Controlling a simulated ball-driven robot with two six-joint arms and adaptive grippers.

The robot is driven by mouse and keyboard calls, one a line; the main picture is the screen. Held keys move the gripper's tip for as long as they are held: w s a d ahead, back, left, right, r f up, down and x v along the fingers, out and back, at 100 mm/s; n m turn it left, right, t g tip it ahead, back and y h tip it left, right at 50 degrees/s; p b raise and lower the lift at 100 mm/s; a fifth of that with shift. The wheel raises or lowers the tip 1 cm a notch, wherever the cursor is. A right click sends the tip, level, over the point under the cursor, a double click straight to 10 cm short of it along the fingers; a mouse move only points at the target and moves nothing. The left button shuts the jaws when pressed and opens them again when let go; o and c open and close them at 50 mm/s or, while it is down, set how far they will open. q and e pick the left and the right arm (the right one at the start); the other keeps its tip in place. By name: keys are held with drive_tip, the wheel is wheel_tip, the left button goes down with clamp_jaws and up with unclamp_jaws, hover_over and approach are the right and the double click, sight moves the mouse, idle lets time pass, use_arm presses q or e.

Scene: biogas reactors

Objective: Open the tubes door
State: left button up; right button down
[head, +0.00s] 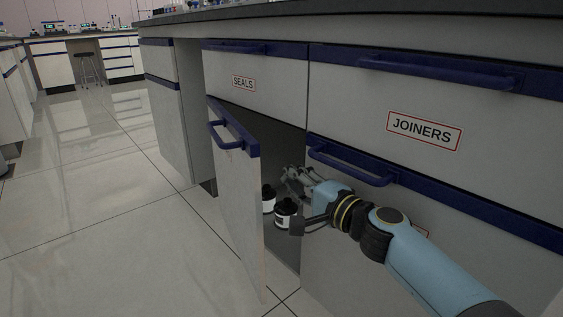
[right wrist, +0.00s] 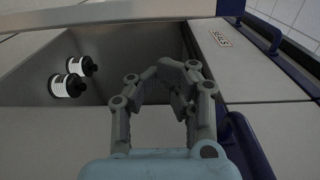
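A grey cabinet door (head: 235,200) below the SEALS drawer stands partly open, swung out to the left, with a blue handle (head: 226,137) near its top. No TUBES label is readable. My right gripper (head: 291,178) is at the opening, to the right of the door and apart from its handle. In the right wrist view its curved fingers (right wrist: 165,82) are apart with nothing between them, so it is open. Two black bottles with white labels, a nearer one (head: 285,213) and a farther one (head: 268,199), stand inside the cabinet. My left gripper is out of view.
The SEALS drawer (head: 270,85) and JOINERS drawer (head: 480,125) are closed. Below JOINERS, a closed front with a blue handle (head: 345,167) is partly hidden by my arm. The tiled floor (head: 90,200) to the left is clear. A stool (head: 88,68) stands far back.

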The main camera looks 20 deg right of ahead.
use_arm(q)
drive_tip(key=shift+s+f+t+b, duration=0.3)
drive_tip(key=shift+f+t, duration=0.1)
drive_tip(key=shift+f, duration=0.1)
use_arm(e)
drive_tip(key=x, duration=1)
drive_tip(key=shift+w+r, duration=0.2)
drive_tip(key=shift+w, duration=0.05)
